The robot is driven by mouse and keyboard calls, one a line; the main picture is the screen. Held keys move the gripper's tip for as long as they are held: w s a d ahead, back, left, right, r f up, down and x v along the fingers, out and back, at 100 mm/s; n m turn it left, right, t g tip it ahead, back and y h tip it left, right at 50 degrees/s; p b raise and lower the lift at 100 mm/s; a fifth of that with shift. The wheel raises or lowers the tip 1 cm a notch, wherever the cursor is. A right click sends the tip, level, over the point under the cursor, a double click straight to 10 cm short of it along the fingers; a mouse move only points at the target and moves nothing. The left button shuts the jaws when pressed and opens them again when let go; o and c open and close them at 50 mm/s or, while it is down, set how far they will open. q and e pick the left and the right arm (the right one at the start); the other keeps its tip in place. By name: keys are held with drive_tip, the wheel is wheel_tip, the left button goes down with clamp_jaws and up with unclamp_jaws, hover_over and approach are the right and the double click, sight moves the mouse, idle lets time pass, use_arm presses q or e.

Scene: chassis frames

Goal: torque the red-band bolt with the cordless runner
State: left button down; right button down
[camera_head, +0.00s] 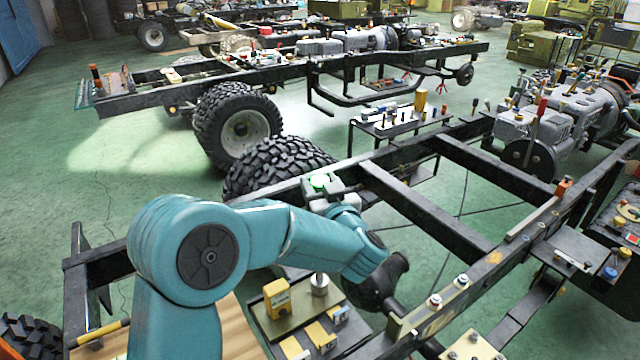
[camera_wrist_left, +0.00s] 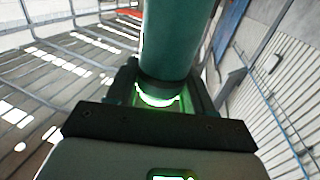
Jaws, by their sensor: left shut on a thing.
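My left gripper (camera_head: 325,192) is at the black chassis rail near the picture's middle, shut on a grey thing with a glowing green light, seemingly the cordless runner (camera_head: 320,181). Its shape is mostly hidden. The left wrist view shows a teal cylinder (camera_wrist_left: 178,45) above a green-lit ring between dark parts; I cannot tell whether it is tool or arm. Bolts stand on the near right rail, one (camera_head: 435,300) and another (camera_head: 462,281); their bands are too small to tell which is red. My right gripper is not in view.
The near chassis (camera_head: 425,210) has open gaps between its crossmembers. A dark tray (camera_head: 280,328) with yellow blocks lies below my left arm. A small parts table (camera_head: 400,125) stands behind. A second chassis (camera_head: 150,97) and a large tyre (camera_head: 237,125) are farther back. Green floor is clear at left.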

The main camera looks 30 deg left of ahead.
use_arm(q)
drive_tip(key=shift+r+p, duration=0.75)
drive_tip(key=shift+r, duration=0.7)
wheel_tip(320, 180, up, 5)
drive_tip(key=p, duration=0.4)
